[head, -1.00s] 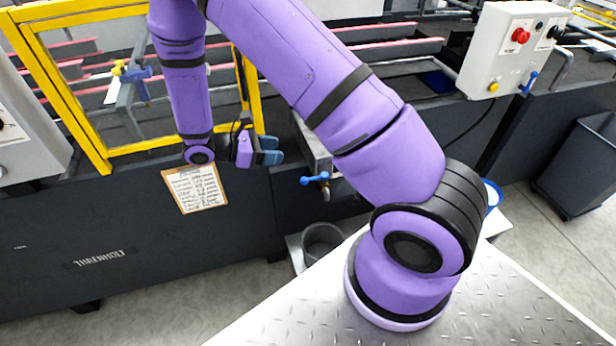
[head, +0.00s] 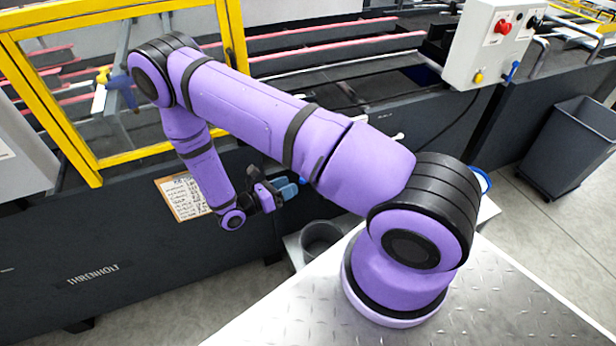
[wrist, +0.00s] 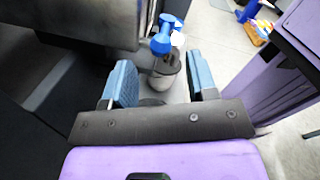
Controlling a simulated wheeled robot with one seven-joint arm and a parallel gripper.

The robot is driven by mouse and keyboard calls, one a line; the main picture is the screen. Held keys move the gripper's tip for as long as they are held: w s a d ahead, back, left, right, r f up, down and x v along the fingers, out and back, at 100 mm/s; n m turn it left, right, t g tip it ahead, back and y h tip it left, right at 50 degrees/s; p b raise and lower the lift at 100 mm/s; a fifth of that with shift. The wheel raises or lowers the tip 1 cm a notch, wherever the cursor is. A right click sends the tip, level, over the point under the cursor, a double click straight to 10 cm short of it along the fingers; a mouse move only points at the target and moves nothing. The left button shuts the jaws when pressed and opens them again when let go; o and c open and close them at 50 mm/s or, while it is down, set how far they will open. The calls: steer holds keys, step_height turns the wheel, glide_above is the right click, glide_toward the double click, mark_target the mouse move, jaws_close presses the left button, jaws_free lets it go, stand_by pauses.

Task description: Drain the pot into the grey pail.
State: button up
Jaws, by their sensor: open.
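The grey pail (head: 320,236) stands low at the foot of the machine in the head view. The metal pot (wrist: 85,18) fills the upper left of the wrist view; in the head view my arm mostly hides it. A blue tap handle (wrist: 162,38) sticks out at the pot's right side. Below it, between the fingers, is a grey round shape, probably the pail (wrist: 167,77). My gripper (head: 288,188) is open and empty in front of the pot, with blue fingers. In the wrist view my gripper (wrist: 160,84) points toward the tap, apart from it.
A clipboard (head: 182,196) hangs on the dark machine front. A yellow guard frame (head: 235,55) stands at the left. A control box (head: 495,45) with a red button is at the upper right. A dark bin (head: 570,150) stands on the floor at the right.

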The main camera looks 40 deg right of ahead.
steer(key=d, duration=0.5)
steer(key=s+d, duration=0.1)
steer(key=d, duration=0.1)
steer(key=shift+d, duration=0.35)
jaws_close()
